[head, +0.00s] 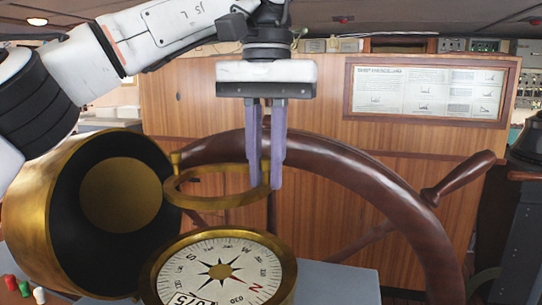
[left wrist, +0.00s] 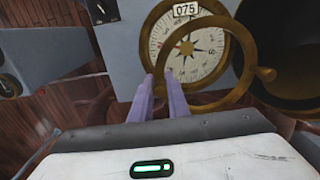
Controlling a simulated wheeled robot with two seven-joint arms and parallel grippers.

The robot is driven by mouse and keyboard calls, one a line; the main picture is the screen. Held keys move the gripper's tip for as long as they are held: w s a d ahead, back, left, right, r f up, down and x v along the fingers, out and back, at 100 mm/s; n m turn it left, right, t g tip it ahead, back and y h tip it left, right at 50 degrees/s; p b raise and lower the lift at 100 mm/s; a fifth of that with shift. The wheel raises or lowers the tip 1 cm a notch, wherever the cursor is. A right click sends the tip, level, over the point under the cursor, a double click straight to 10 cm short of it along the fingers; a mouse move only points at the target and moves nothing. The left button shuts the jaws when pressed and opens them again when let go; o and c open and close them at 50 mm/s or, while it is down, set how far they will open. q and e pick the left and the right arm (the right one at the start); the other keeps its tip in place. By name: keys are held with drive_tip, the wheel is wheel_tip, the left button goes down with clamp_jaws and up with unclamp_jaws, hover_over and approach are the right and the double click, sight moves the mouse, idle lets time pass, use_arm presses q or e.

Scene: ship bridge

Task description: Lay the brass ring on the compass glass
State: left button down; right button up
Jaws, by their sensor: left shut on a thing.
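The brass ring (head: 217,200) is held above and a little behind the compass in the head view. My left gripper (head: 264,181) points down with its purple fingers shut on the ring's right side. The ring looks roughly level, with a small upright lug at its left. The compass glass (head: 222,271) covers a white dial with a star, set in a round brass rim; its near part is cut off by the frame edge. In the left wrist view the ring (left wrist: 222,104) overlaps the compass dial (left wrist: 203,40), and my fingers (left wrist: 168,97) are at its left side. My right gripper is not in view.
A large open brass hood (head: 38,230) with a dark inside stands left of the compass. A dark wooden steering wheel (head: 400,205) rises behind and to the right. The grey stand top (head: 340,283) is bare right of the compass. Small coloured knobs (head: 24,288) are at lower left.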

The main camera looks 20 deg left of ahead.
use_arm(q)
drive_tip(key=shift+s+f, duration=0.2)
drive_tip(key=shift+f, duration=0.25)
wheel_tip(320, 180, down, 3)
drive_tip(key=shift+w+r, duration=0.1)
drive_tip(key=shift+r, duration=0.1)
wheel_tip(320, 180, down, 2)
drive_tip(key=shift+f, duration=0.2)
wheel_tip(320, 180, down, 4)
drive_tip(key=shift+f+b, duration=0.25)
drive_tip(key=shift+b, duration=0.35)
drive_tip(key=shift+f+b, duration=0.6)
drive_tip(key=shift+f, duration=0.75)
drive_tip(key=c, duration=1.6)
unclamp_jaws()
